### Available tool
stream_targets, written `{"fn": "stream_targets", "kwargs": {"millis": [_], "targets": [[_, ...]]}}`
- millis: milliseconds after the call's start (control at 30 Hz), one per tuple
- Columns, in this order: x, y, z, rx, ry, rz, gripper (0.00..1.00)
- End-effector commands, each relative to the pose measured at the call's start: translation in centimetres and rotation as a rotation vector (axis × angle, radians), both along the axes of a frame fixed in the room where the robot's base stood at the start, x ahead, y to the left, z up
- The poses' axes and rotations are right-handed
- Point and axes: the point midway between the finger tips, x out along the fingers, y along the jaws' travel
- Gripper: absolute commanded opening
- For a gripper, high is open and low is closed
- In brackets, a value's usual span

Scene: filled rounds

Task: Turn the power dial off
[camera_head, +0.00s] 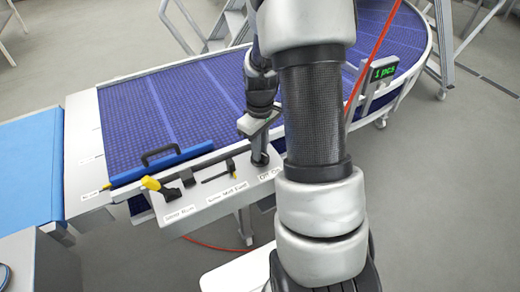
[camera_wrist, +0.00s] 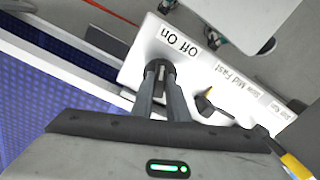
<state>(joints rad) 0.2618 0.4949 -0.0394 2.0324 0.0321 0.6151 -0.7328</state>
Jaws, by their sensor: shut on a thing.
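The power dial (camera_wrist: 161,69) is a dark round knob by the "Off On" label (camera_wrist: 177,40) at one end of the white control panel (camera_wrist: 142,52). My gripper (camera_wrist: 160,82) has its two dark fingers closed on the dial in the wrist view. In the head view my gripper (camera_head: 259,150) reaches down onto the dial (camera_head: 259,164) at the panel's right end. The fingers cover part of the dial, so I cannot tell which way its pointer faces.
Beside the dial are a speed lever (camera_head: 230,167) labelled "Slow Mid Fast" and a yellow-handled lever (camera_head: 160,187). A blue flap with a black handle (camera_head: 160,155) lies behind them.

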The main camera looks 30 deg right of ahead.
Motion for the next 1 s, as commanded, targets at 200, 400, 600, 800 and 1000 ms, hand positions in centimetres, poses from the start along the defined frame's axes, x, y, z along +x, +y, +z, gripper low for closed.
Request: {"fn": "stream_targets", "kwargs": {"millis": [200,400,600,800,1000], "targets": [[0.09,0.02,0.03,0.000,-0.002,-0.187,0.00],[0.10,0.01,0.08,0.000,-0.002,-0.378,0.00],[0.09,-0.01,0.11,0.001,-0.002,-0.562,0.00],[0.09,-0.05,0.14,0.000,-0.002,-0.717,0.00],[0.09,-0.06,0.14,0.001,-0.002,-0.828,0.00]]}}
